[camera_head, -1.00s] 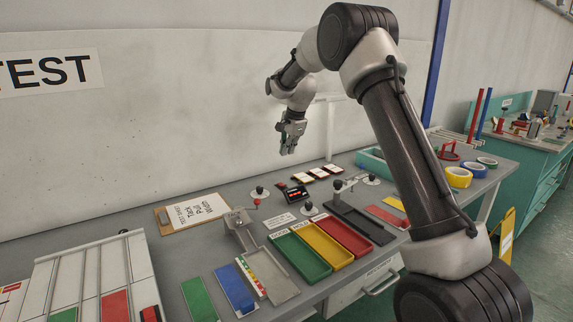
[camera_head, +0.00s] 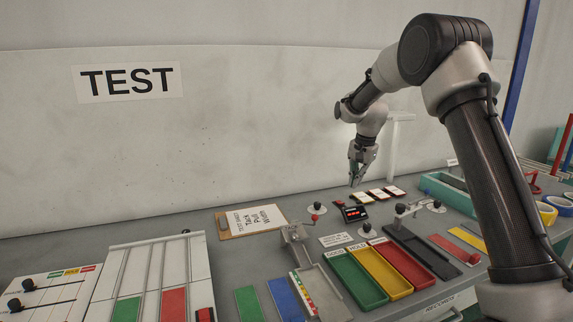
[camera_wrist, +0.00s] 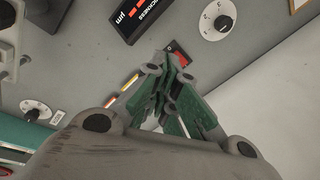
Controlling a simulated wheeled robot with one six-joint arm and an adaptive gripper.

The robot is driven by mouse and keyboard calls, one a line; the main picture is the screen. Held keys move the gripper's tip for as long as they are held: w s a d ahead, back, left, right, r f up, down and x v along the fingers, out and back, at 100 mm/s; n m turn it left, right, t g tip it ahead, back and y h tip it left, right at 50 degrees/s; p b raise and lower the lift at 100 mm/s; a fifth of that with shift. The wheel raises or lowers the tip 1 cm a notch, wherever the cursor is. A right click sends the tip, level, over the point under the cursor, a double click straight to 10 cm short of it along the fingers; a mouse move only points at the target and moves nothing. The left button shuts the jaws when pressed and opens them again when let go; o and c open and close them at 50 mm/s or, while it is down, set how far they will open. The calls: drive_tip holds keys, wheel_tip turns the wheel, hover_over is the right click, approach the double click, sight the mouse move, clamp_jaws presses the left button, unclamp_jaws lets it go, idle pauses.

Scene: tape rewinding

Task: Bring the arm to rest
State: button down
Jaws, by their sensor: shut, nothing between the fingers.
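My gripper (camera_head: 355,179) hangs in the air above the back of the grey bench, fingers pointing down. In the wrist view my gripper (camera_wrist: 168,62) has its green-padded fingers together, with nothing seen between them. Below it in the head view is a small black gauge with a red display (camera_head: 353,213). The gauge also shows in the wrist view (camera_wrist: 133,14), near the fingertips. The fingers appear apart from the bench top.
Green (camera_head: 358,279), yellow (camera_head: 381,267) and red (camera_head: 402,262) trays lie in front. A clipboard (camera_head: 224,227) lies left of the gauge. A white post (camera_head: 393,150) stands close behind my gripper. A teal bin (camera_head: 447,196) is to the right. The wall bears a TEST sign (camera_head: 127,81).

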drive_tip(key=s+d+r+n+t, duration=0.1)
drive_tip(key=s+d+r+n, duration=0.2)
drive_tip(key=s, duration=1.2)
drive_tip(key=s+d+r+n, duration=0.2)
drive_tip(key=s+r, duration=0.3)
drive_tip(key=s, duration=1)
drive_tip(key=s+d+r+n+t, duration=0.1)
drive_tip(key=s+d+r+n, duration=0.2)
drive_tip(key=s, duration=1.2)
drive_tip(key=shift+s+d+r+n+t+h, duration=0.3)
drive_tip(key=shift+s+d+r+h, duration=0.1)
drive_tip(key=shift+d+r, duration=0.45)
